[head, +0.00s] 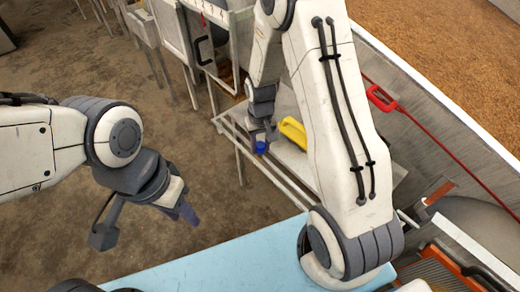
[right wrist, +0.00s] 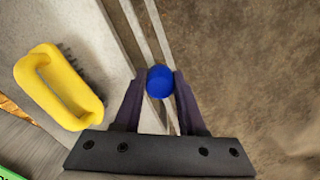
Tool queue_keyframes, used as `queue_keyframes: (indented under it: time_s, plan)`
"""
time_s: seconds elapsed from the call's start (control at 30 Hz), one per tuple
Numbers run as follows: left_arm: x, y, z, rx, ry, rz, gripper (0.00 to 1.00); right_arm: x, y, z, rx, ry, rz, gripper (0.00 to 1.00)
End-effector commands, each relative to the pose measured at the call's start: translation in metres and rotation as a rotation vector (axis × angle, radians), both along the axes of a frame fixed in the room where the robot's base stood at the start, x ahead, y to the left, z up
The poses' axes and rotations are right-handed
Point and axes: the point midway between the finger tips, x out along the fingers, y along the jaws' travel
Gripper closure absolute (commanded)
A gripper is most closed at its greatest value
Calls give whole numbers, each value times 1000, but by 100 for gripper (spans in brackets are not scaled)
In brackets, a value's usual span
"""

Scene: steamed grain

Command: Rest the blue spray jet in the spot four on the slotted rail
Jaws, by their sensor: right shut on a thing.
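The blue spray jet (head: 261,147) is held between the fingertips of my right gripper (head: 262,134), at the left edge of a pale bench. In the right wrist view the jet (right wrist: 160,80) shows as a round blue end, with both purple fingers of the right gripper (right wrist: 159,88) against its sides. Two parallel pale bars (head: 280,178) run along the bench edge below it; I cannot tell whether they are the slotted rail.
A yellow-handled brush (head: 293,131) lies on the bench (head: 300,160), right of the jet. A white cabinet (head: 215,45) with small red marks stands behind. A light-blue surface (head: 210,262) is in front. A red handle (head: 381,98) and a grain trough (head: 430,50) are at right.

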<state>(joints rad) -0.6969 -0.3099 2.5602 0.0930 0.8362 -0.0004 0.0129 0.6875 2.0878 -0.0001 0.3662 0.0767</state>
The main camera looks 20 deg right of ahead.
Motion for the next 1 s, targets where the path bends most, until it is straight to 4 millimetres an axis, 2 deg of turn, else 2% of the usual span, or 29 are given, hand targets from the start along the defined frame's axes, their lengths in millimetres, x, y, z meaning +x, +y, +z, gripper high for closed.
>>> queue_keyframes:
  time_s: [0.77, 1.0]
  plan:
    - [0, 0, -32, 0, 0, 0, 62, 0, 0, -30, 0, -1, 0, 100]
    - [0, 0, -35, 0, 0, 0, 62, 0, 0, -40, 0, 0, 0, 100]
